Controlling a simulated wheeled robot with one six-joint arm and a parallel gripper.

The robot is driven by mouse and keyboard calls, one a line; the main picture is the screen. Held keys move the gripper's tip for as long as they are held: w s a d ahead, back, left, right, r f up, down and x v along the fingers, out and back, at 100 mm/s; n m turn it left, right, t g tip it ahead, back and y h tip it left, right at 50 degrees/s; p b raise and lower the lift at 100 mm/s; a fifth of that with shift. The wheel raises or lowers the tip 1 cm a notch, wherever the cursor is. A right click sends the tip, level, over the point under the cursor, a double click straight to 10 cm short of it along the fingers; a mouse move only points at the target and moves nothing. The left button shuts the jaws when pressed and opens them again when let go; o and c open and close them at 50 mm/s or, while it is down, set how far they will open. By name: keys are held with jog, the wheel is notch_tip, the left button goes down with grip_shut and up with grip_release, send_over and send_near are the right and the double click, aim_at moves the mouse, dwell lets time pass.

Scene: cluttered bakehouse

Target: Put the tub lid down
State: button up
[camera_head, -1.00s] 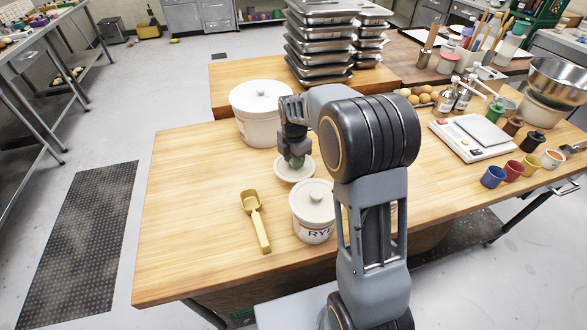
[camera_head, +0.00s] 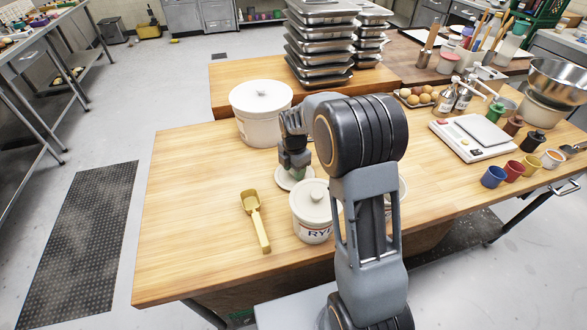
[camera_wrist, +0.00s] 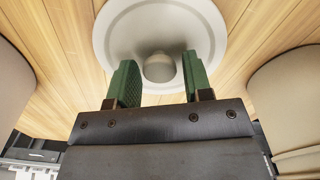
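The tub lid (camera_wrist: 205,38) is a pale round disc with a round knob (camera_wrist: 159,68), knob up. In the head view the lid (camera_head: 283,182) shows low at the tabletop, partly hidden by my gripper and beside the RYE tub. It looks flat on the wood, though contact is not clear. My gripper (camera_head: 297,172) points down over it. In the wrist view its green fingers (camera_wrist: 161,70) stand apart on either side of the knob, with a visible gap on the right. The lidded RYE tub (camera_head: 312,228) stands just in front.
A large lidded white tub (camera_head: 258,130) stands behind the lid. Another tub (camera_head: 402,190) is mostly hidden behind my arm. The left part of the wooden table (camera_head: 190,210) is clear. Scales (camera_head: 470,140) and cups stand right.

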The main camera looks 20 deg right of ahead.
aim_at(317, 200)
jog(key=shift+o, duration=0.9)
notch_tip(317, 200, up, 12)
jog(key=s+m+t, duration=0.1)
jog(key=s+m, duration=0.5)
jog(key=m, duration=0.1)
jog(key=s+r+m+t, duration=0.1)
jog(key=s+m, duration=0.5)
jog(key=s, duration=0.1)
jog(key=s+m+t, duration=0.1)
jog(key=s+m, duration=0.5)
jog(key=m, duration=0.1)
jog(key=shift+s+a+r+m+t, duration=0.1)
jog(key=shift+s+r+m+t, duration=0.1)
jog(key=shift+s+m+t, duration=0.1)
jog(key=shift+s+a+f+m, duration=0.15)
jog(key=shift+s+f+m, duration=0.2)
jog(key=shift+s+m, duration=0.4)
jog(key=shift+w, duration=0.15)
